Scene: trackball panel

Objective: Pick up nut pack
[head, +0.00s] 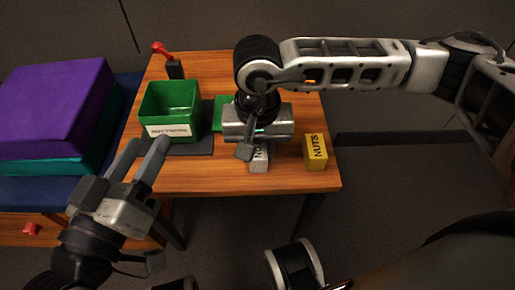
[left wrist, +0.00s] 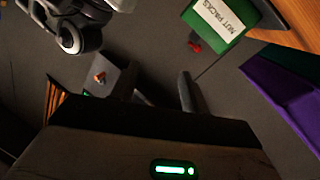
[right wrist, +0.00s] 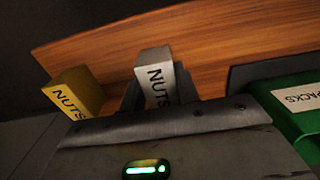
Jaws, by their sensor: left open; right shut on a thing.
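A white nut pack (head: 259,160) with dark lettering is at the table's front, below my right gripper (head: 256,148). In the right wrist view the white nut pack (right wrist: 156,78) sits between the fingers, which are shut on it. Its lower part is hidden by the gripper body. A yellow nut pack (head: 316,152) stands to its right, apart from the gripper; it also shows in the right wrist view (right wrist: 76,92). A green bin (head: 170,103) labelled as nut packs stands at the left. My left gripper (head: 146,145) is open and empty in front of the bin.
The wooden table (head: 205,178) has a dark mat under the bin. A green item (head: 220,113), partly hidden by my right arm, lies behind. A red-topped lever (head: 165,52) stands at the back left. Purple and teal boxes (head: 55,95) are beside the table.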

